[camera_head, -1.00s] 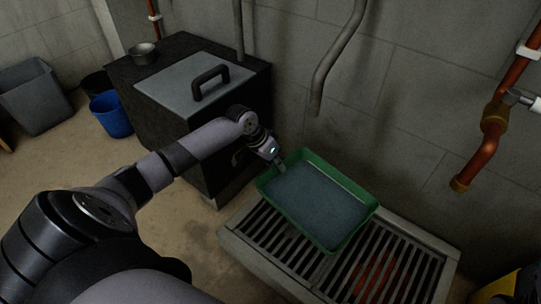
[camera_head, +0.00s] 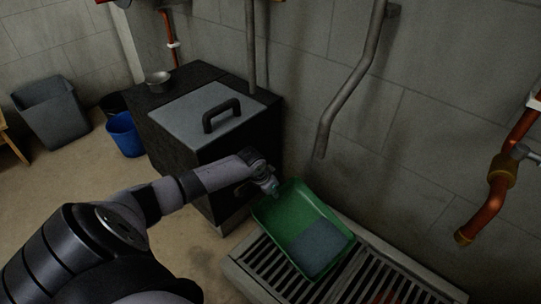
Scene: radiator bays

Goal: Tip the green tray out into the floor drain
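The green tray (camera_head: 284,217) is over the slatted floor drain (camera_head: 268,264), in the lower right middle of the head view. The tray is tilted, with its far left end raised. Its grey-blue liquid (camera_head: 320,246) is gathered at the lower, near right end, and the green bottom is bare at the upper end. My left gripper (camera_head: 272,190) is at the raised left end and is shut on the tray's rim; its fingertips are small and partly hidden. I cannot see liquid falling onto the slats. My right gripper is not in view.
A dark box with a grey handled lid (camera_head: 208,115) stands behind my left arm, with a small metal pot (camera_head: 158,82) on it. A grey pipe (camera_head: 335,115) and a copper pipe (camera_head: 492,195) hang by the wall. A blue bucket (camera_head: 124,135) and grey bin (camera_head: 52,112) stand left.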

